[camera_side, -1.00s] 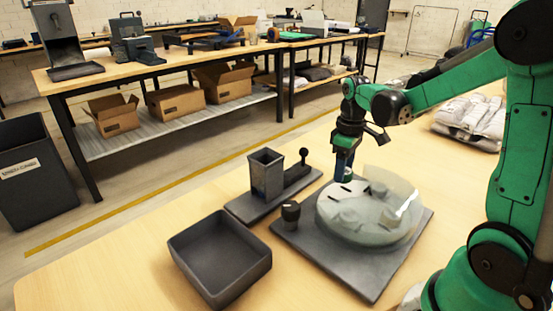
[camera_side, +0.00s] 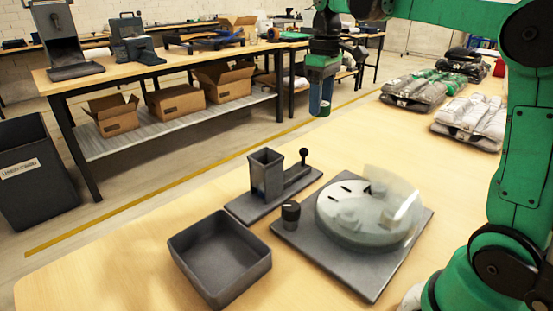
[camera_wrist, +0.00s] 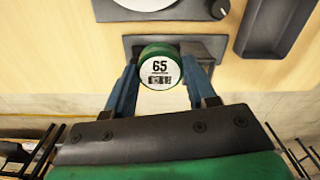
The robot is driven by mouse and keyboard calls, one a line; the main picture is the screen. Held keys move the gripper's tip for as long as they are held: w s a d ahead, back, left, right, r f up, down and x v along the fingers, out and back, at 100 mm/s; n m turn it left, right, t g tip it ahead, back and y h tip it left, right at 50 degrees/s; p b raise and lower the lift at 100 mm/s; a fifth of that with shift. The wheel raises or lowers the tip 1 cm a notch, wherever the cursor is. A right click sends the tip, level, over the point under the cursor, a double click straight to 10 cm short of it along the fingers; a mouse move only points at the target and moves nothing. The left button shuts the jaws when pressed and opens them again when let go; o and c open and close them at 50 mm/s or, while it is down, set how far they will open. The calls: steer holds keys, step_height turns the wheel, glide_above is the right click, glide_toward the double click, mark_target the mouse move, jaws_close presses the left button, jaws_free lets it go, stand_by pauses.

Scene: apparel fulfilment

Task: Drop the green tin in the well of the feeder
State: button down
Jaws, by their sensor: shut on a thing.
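My gripper (camera_side: 320,98) is raised high above the table in the side view. In the wrist view its two blue fingers are shut on the green tin (camera_wrist: 160,72), whose white top is marked 65. The tin is hard to make out between the fingers in the side view. What looks like the feeder (camera_side: 265,178) is a grey square shaft, open at the top, on a flat base with a black-knobbed lever. It stands lower and nearer the camera than my gripper. In the wrist view its base (camera_wrist: 134,44) shows behind the tin, which partly hides it.
A round white dial (camera_side: 345,222) with dark slots and a clear partial cover sits on a grey plate beside a black knob (camera_side: 291,214). An empty grey tray (camera_side: 220,257) is at the front. Bagged garments (camera_side: 470,120) lie at the back right. Bare table surrounds these.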

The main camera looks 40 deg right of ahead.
steer(key=w+a+f, duration=0.7)
steer(key=f, duration=0.1)
steer(key=shift+w+a+f, duration=0.2)
steer(key=shift+w+f, duration=0.05)
steer(key=shift+f, duration=0.15)
stand_by(0.8)
steer(key=shift+c, duration=1)
jaws_free()
step_height(320, 180, up, 6)
steer(key=shift+f, duration=0.15)
